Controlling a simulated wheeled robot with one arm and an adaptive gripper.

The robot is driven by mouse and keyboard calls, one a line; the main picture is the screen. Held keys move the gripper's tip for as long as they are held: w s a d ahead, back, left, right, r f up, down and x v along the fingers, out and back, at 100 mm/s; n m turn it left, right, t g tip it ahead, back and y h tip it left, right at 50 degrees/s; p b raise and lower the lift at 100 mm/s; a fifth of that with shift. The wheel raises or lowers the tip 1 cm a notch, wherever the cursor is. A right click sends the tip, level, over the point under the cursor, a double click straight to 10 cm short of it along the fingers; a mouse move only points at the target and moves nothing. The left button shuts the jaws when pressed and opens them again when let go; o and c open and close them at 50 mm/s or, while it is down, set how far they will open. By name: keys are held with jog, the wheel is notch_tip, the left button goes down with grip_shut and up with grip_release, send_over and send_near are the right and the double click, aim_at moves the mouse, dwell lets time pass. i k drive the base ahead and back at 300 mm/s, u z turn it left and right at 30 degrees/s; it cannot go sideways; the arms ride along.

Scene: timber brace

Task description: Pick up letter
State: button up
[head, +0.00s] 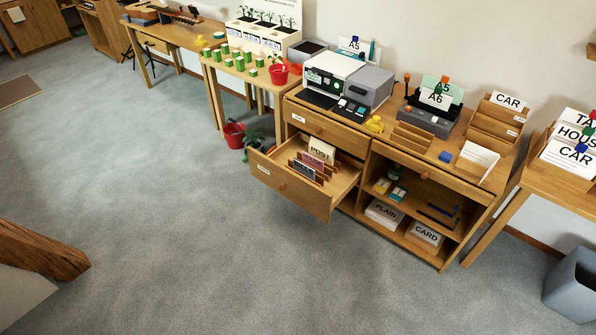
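No item in view is plainly marked as a letter. A white blank stack of paper or envelopes (480,155) leans in a wooden holder at the right front of the desk. In the open drawer (290,187), a white card reading "POST" (321,149) stands upright in a wooden rack, with pinkish and bluish cards in front of it. My gripper is not in view.
The open drawer sticks out over the grey carpet. A printer (334,76), a wooden sorter marked "CAR" (491,120) and a yellow figure (375,124) stand on the desk. A grey bin (573,285) is at right. A wooden beam (40,252) shows at left. The middle floor is clear.

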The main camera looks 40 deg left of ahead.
aim_at(298, 166)
jog(key=u, duration=2.45)
jog(key=i, duration=1.6)
jog(key=u, duration=0.3)
